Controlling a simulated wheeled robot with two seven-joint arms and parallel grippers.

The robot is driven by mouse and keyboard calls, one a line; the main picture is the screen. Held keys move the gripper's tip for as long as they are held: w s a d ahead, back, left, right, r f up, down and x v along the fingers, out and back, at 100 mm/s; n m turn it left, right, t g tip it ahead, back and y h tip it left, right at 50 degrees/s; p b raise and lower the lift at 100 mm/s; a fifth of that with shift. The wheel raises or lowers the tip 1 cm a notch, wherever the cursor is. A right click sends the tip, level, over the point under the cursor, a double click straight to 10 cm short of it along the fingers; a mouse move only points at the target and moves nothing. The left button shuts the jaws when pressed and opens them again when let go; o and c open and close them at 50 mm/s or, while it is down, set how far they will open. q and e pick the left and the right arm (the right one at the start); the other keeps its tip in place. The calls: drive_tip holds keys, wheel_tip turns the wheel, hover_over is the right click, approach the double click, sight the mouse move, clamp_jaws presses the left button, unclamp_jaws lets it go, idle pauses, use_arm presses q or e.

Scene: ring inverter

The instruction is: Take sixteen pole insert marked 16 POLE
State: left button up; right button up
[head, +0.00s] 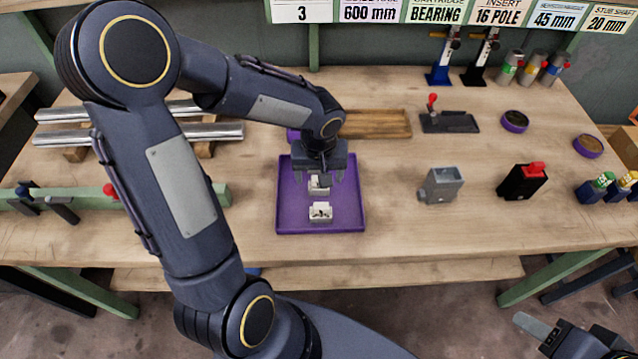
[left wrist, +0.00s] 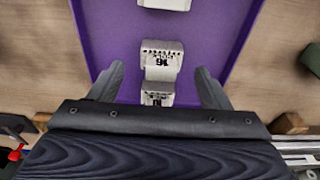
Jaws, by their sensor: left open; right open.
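The back insert (head: 318,190) is partly hidden under my left gripper (head: 319,180). In the left wrist view this insert (left wrist: 162,58) shows a "16" on its top. It lies ahead of and between the fingertips of my left gripper (left wrist: 158,82), which is open and points down over it. The front insert (head: 320,212) is clear of the gripper, and its marking is not readable. My right gripper (head: 566,335) is open and empty at the lower right, off the bench's front edge.
A grey housing (head: 441,185) and a black housing with a red top (head: 523,181) stand right of the tray. A wooden tray (head: 375,124) lies behind it. Metal bars (head: 80,136) lie at the left. A sign reads "16 POLE" (head: 497,15).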

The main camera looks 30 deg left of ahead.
use_arm(q)
wheel_tip(320, 180, down, 3)
drive_tip(key=shift+w+a+r, duration=0.1)
drive_tip(key=shift+a+r, duration=0.05)
drive_tip(key=shift+r, duration=0.05)
drive_tip(key=c, duration=1.1)
drive_tip(key=shift+r, duration=0.1)
